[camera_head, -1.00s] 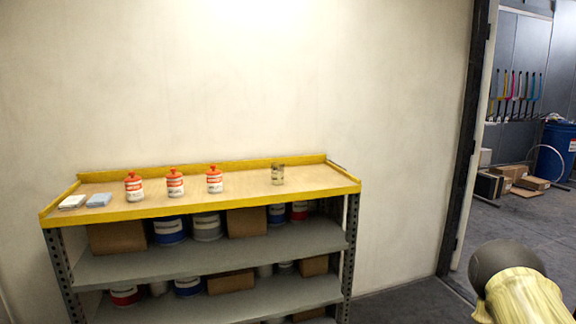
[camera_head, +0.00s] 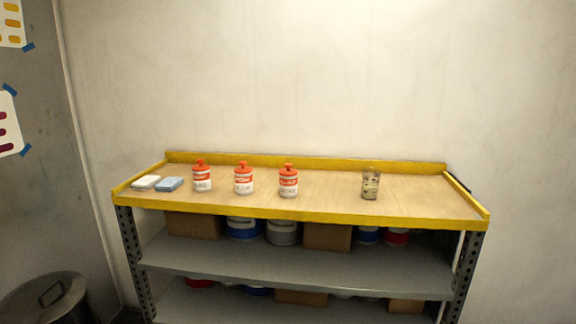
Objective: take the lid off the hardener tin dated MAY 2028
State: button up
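Three white tins with orange-red bands and orange knobbed lids stand upright in a row on the wooden top of a yellow-edged shelf unit: the left tin (camera_head: 202,178), the middle tin (camera_head: 243,179) and the right tin (camera_head: 288,182). Each tin has its lid on. The labels carry dark print, too small to read, so I cannot tell which tin is dated MAY 2028. My gripper is not in view.
A clear jar (camera_head: 370,184) with something inside stands to the right of the tins. A white pad (camera_head: 145,182) and a blue pad (camera_head: 169,184) lie at the left. The yellow rim (camera_head: 300,216) edges the top. A lidded metal bin (camera_head: 48,300) stands lower left.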

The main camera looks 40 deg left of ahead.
aim_at(288, 172)
jog(key=u, duration=0.6)
jog(key=i, duration=0.9)
jog(key=u, duration=0.65)
